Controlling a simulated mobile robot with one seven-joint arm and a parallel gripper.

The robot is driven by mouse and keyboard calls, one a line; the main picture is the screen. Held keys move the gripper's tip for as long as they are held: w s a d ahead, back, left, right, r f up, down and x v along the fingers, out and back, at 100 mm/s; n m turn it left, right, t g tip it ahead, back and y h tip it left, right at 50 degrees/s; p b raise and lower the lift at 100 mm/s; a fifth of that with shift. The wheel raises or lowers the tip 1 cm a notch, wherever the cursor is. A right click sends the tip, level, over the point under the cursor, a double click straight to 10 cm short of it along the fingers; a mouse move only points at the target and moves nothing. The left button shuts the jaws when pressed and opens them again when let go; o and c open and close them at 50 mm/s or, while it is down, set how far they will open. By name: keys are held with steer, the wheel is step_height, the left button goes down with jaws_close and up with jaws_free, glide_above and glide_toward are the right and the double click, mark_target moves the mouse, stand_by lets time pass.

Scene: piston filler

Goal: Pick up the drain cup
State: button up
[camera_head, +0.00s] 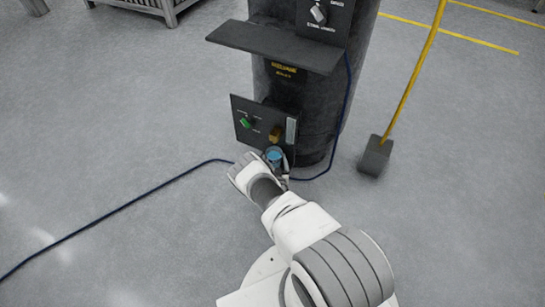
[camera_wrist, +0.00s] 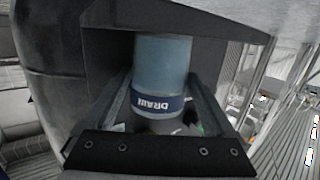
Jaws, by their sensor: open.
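The drain cup is a small blue cup (camera_head: 274,154) at the foot of the black cylindrical machine, just below its lower panel. In the wrist view the cup (camera_wrist: 162,62) is pale blue with a dark blue band reading DRAIN, which appears upside down. My gripper (camera_wrist: 162,90) is open, with one finger on each side of the cup. I cannot tell whether either finger touches it. In the head view my gripper (camera_head: 279,174) is at the cup and largely hidden by my own wrist.
The black machine (camera_head: 318,115) rises behind the cup. Its lower panel (camera_head: 262,127) has a green knob and a brass-coloured fitting, and a dark shelf (camera_head: 275,46) juts out above. A blue hose (camera_head: 120,208) crosses the floor at left. A yellow-handled broom (camera_head: 376,155) stands at right.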

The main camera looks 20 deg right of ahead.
steer(key=c, duration=1.2)
steer(key=shift+r, duration=0.3)
